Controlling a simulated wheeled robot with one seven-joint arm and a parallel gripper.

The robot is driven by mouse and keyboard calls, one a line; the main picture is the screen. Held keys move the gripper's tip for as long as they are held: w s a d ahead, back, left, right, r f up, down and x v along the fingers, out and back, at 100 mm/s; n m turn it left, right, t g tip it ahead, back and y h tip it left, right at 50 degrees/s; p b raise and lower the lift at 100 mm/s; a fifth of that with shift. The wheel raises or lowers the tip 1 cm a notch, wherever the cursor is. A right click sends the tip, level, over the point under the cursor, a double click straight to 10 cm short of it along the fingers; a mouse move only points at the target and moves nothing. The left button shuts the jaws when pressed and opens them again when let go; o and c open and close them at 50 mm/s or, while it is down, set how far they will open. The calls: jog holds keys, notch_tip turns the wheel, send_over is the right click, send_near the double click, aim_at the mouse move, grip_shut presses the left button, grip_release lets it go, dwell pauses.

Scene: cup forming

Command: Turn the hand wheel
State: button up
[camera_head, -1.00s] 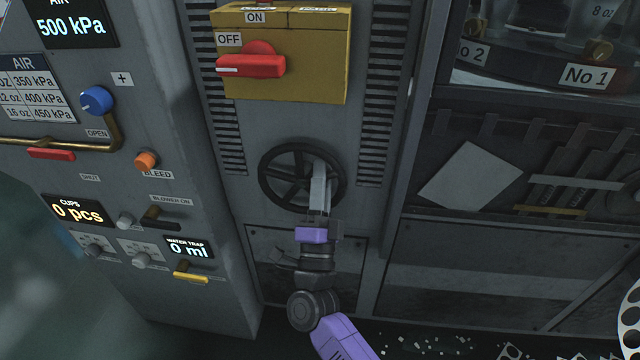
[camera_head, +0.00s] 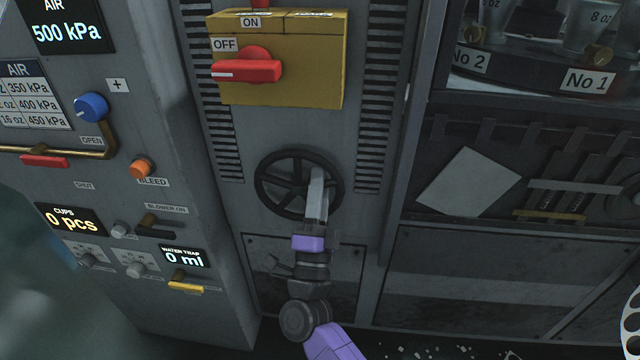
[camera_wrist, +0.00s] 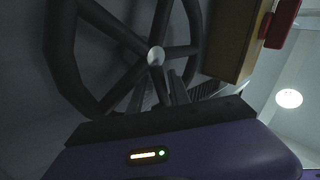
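The hand wheel (camera_head: 297,185) is dark, round and spoked, and stands upright on the grey machine front below a yellow switch box. It fills the upper left of the wrist view, with a pale hub (camera_wrist: 155,56). My gripper (camera_head: 317,176) reaches up from below, its grey fingers in front of the wheel's right side. In the wrist view the fingers (camera_wrist: 172,88) lie just below and right of the hub, among the spokes. The fingers overlap closely, so I cannot tell whether they are open or shut, or whether they touch a spoke.
The yellow switch box (camera_head: 285,62) with its red handle (camera_head: 246,71) juts out above the wheel. A panel with a blue knob (camera_head: 91,107) and small levers stands at the left. A dark rack (camera_head: 520,180) is at the right. Pale scraps lie on the floor.

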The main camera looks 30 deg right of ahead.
jog(key=shift+a, duration=0.1)
jog(key=v, duration=0.7)
jog(key=shift+s+f, duration=0.2)
jog(key=shift+f, duration=0.05)
jog(key=shift+a, duration=0.1)
